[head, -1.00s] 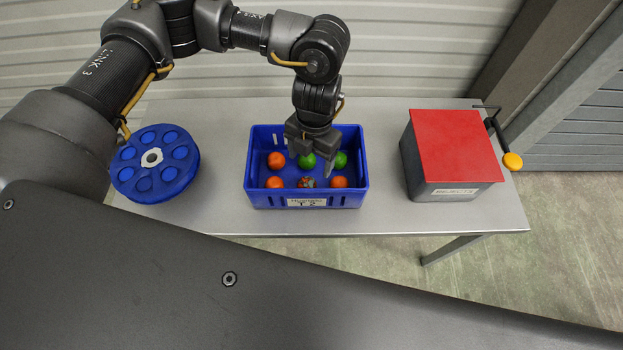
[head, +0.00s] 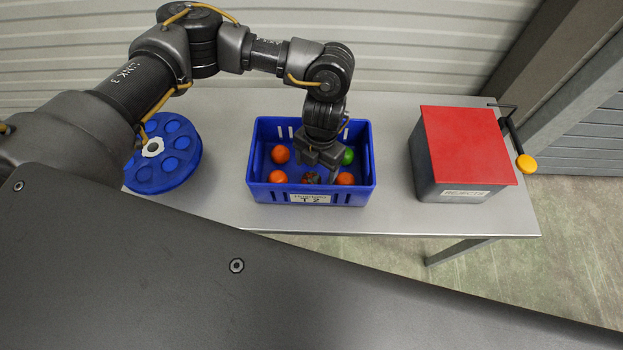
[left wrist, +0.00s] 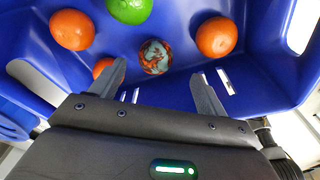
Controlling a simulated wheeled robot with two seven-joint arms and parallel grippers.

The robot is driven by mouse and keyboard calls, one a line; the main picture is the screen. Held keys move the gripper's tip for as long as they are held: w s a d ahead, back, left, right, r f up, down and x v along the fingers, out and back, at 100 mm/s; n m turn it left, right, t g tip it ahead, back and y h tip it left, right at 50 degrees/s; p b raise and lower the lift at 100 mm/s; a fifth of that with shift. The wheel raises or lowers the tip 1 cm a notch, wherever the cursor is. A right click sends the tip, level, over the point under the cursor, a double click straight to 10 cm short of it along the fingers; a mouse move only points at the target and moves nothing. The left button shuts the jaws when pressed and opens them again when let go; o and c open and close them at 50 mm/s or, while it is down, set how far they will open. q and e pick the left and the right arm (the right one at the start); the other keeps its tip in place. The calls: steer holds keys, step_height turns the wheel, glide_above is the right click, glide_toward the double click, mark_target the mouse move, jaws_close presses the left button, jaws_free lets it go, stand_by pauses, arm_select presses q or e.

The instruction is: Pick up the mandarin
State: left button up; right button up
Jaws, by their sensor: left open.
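Several orange mandarins lie in a blue crate (head: 262,191): one at the back left (head: 280,154), one at the front left (head: 278,177) and one at the front right (head: 345,179). A mottled orange and grey-green fruit (head: 311,178) lies between the front ones. My left gripper (head: 322,176) is open and empty, lowered into the crate. In the left wrist view the mottled fruit (left wrist: 155,57) shows between and just beyond the open fingers (left wrist: 161,70). A mandarin (left wrist: 103,66) there is partly hidden by the left finger. My right gripper is not in view.
A green fruit (head: 347,157) lies beside the gripper in the crate. A round blue tray with pockets (head: 170,165) stands left on the grey table (head: 225,185). A grey box with a red lid (head: 467,145) and yellow-knobbed handle stands right. Crate walls surround the gripper.

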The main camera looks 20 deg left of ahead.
mark_target(312, 176)
arm_select(q)
steer(key=shift+s+a+f, duration=0.1)
steer(key=shift+s+f, duration=0.05)
steer(key=shift+f, duration=0.25)
steer(key=f, duration=0.1)
steer(key=f+p, duration=0.1)
steer(key=f, duration=0.1)
steer(key=shift+s+a+f, duration=0.1)
steer(key=shift+a+f, duration=0.15)
steer(key=shift+a, duration=0.1)
steer(key=shift+f, duration=0.4)
steer(key=c, duration=1)
steer(key=shift+c, duration=0.2)
step_height(312, 176, up, 10)
steer(key=shift+r+b, duration=0.1)
steer(key=shift+b, duration=0.2)
